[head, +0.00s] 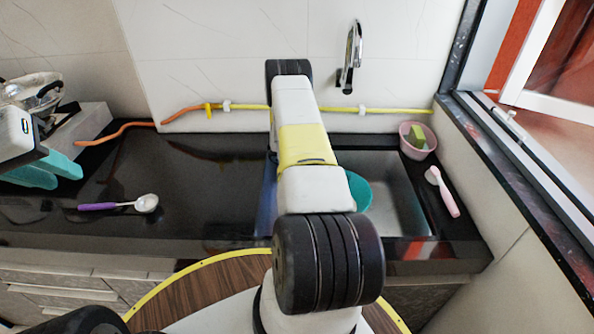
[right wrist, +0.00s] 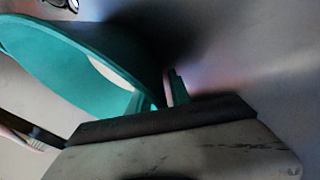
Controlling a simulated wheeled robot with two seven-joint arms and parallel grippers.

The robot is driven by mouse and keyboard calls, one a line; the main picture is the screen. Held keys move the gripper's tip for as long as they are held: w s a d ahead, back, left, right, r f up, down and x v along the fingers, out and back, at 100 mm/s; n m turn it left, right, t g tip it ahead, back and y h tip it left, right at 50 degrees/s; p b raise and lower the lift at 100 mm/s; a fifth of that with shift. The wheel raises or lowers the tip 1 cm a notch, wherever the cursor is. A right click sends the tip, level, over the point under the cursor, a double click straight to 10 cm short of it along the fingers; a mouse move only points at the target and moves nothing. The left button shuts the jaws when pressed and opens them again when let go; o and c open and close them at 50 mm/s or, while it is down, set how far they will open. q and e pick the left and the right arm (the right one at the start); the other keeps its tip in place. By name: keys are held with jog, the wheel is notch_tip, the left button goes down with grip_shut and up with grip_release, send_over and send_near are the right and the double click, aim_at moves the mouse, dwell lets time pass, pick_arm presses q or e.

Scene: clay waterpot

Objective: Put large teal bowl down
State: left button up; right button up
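The large teal bowl (head: 359,192) shows in the head view beside my right arm, low in or over the sink; the arm hides much of it. In the right wrist view the bowl (right wrist: 75,50) fills the upper left, tilted in the picture. Its wall runs down to my right gripper (right wrist: 165,95), whose fingers appear shut on its rim. In the head view the right gripper is hidden behind the arm. I cannot tell whether the bowl touches the sink floor.
The sink (head: 398,195) is at centre right. A purple-handled ladle (head: 120,205) lies on the black counter (head: 190,180), which is mostly clear. A faucet (head: 350,60) is behind.

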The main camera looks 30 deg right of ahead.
jog(key=w+a+r+y, duration=0.1)
jog(key=a+r, duration=0.3)
jog(key=r, duration=0.4)
jog(key=w+a+r+n+t, duration=0.1)
jog(key=a+r, duration=0.2)
jog(key=r, duration=0.5)
jog(key=w+a+r+y, duration=0.1)
jog(key=a+r, duration=0.3)
jog(key=r, duration=0.4)
jog(key=s+a+r+n+t+y, duration=0.1)
jog(key=s+a+r+n, duration=0.2)
jog(key=r, duration=0.5)
jog(key=s+a+r+n+t+y, duration=0.1)
jog(key=s+a+r+t, duration=0.15)
jog(key=a+r, duration=0.4)
jog(key=s+a+r+n+t+y, duration=0.1)
jog(key=s+a+r+n, duration=0.1)
jog(key=s+a+r, duration=0.2)
jog(key=s+a+r+n+t+y, duration=0.1)
jog(key=s+a+r+n+y, duration=0.1)
jog(key=s+r, duration=0.3)
jog(key=s+a+r+n+t+y, duration=0.1)
jog(key=s+a+r+n+t, duration=0.1)
jog(key=s, duration=0.9)
jog(key=a+r+n, duration=0.1)
jog(key=a+r, duration=0.1)
jog(key=a, duration=0.1)
jog(key=shift+a+r+y, duration=0.3)
jog(key=shift+r, duration=0.05)
jog(key=shift+d, duration=0.25)
